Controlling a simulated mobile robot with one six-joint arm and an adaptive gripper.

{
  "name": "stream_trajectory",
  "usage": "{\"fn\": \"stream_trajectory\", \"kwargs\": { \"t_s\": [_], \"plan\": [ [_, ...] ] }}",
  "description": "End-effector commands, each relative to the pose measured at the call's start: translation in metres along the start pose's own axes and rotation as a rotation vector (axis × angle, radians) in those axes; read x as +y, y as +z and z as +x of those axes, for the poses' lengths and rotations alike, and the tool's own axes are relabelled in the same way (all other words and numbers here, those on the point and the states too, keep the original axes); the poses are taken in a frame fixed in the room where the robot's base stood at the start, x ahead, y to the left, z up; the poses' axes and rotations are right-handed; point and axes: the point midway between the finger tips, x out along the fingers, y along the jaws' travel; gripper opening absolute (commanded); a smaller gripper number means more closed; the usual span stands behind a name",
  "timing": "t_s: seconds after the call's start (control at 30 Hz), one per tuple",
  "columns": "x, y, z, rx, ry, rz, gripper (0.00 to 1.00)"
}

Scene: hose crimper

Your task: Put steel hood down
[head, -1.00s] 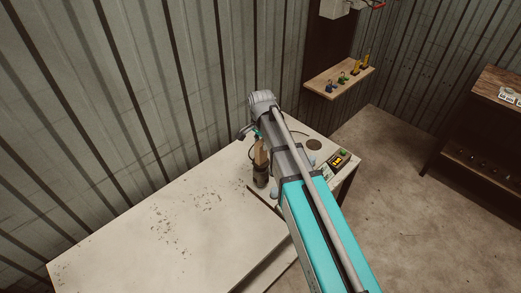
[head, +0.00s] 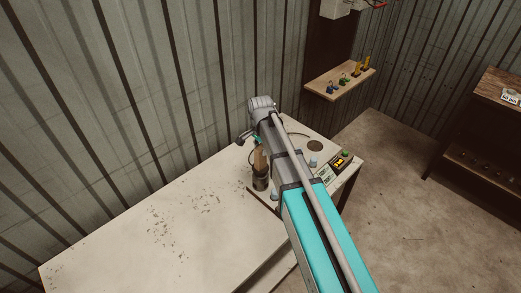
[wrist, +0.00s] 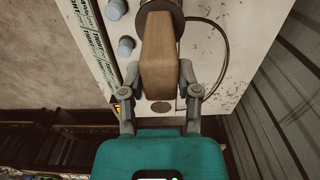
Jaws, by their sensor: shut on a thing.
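The steel hood shows in the head view as a dark cylinder (head: 260,182) with a tan wooden handle (head: 260,158) on top. In the wrist view its wooden handle (wrist: 159,50) points toward me, with part of the dark round body (wrist: 168,10) at the top edge. My gripper (wrist: 159,74) is shut on the handle, one finger on each side. In the head view my gripper (head: 254,141) is partly hidden behind my arm. The hood looks upright over the white table (head: 130,220); I cannot tell whether its base touches the top.
Pale blue knobs (wrist: 126,46) and a dark cable (wrist: 222,40) lie near the hood. A wall shelf (head: 338,82) holds small tools. The table's left part is clear.

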Motion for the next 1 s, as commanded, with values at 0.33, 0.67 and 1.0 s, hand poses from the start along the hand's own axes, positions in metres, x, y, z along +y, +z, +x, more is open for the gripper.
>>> {"fn": "stream_trajectory", "kwargs": {
  "t_s": [0.33, 0.67, 1.0],
  "plan": [
    [0.0000, 0.0000, 0.0027, 0.000, 0.000, 0.000, 0.55],
    [0.0000, 0.0000, 0.0026, 0.000, 0.000, 0.000, 0.77],
    [0.0000, 0.0000, -0.0010, 0.000, 0.000, 0.000, 0.77]
  ]
}}
